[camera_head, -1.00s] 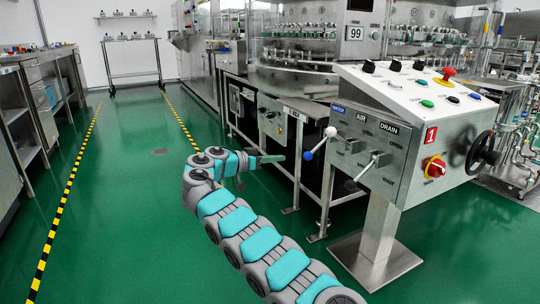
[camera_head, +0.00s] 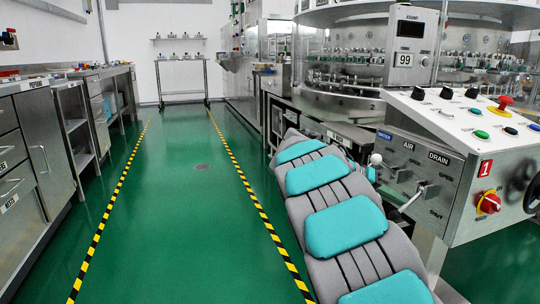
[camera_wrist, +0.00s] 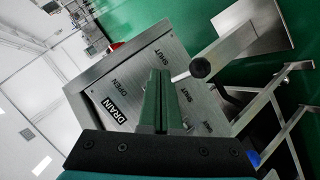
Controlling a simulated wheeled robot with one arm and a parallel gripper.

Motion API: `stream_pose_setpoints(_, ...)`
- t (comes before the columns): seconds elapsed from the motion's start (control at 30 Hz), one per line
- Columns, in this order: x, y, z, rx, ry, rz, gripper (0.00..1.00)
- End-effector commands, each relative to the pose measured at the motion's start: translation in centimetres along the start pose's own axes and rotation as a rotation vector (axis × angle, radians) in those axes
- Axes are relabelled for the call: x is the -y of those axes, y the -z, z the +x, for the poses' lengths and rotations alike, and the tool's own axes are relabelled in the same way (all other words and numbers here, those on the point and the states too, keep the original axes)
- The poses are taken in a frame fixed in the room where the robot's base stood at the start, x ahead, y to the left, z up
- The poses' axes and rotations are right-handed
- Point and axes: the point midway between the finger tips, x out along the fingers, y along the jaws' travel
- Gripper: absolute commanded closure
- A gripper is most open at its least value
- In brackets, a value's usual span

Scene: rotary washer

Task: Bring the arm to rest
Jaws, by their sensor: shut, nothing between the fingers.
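My gripper (camera_wrist: 163,100) shows in the wrist view with its dark green fingers together and nothing between them. It points at the steel control panel (camera_wrist: 135,75), which appears tilted, with DRAIN, OPEN and SHUT labels. A dark round knob (camera_wrist: 200,68) shows just right of the fingertips; I cannot tell whether they are apart or touching. In the head view my grey and teal arm reaches up from the lower right, and the gripper is hidden. The console (camera_head: 465,140) stands right of the arm, and a lever with a pale ball (camera_head: 376,160) is close beside it.
The rotary washer (camera_head: 345,70) stands behind the arm. Steel cabinets (camera_head: 40,150) line the left side. The green floor (camera_head: 190,215) between the striped lines is clear. A small rack (camera_head: 182,80) stands at the far wall.

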Motion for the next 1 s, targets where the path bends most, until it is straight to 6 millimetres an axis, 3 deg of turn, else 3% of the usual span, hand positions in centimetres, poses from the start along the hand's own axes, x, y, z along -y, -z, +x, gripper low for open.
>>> stream_pose_setpoints(0.03, -1.4, -1.7, 0.3, 0.036, 0.021, -0.021, 1.0)
stream_pose_setpoints(0.2, -4.0, -8.2, 1.4, 0.161, 0.118, -0.113, 1.0)
stream_pose_setpoints(0.43, -5.9, -17.7, 1.2, 0.297, 0.305, -0.229, 1.0)
stream_pose_setpoints(0.8, -5.6, -34.1, -2.6, 0.438, 0.677, -0.419, 1.0)
stream_pose_setpoints(1.0, -5.0, -40.6, -5.3, 0.462, 0.84, -0.497, 1.0)
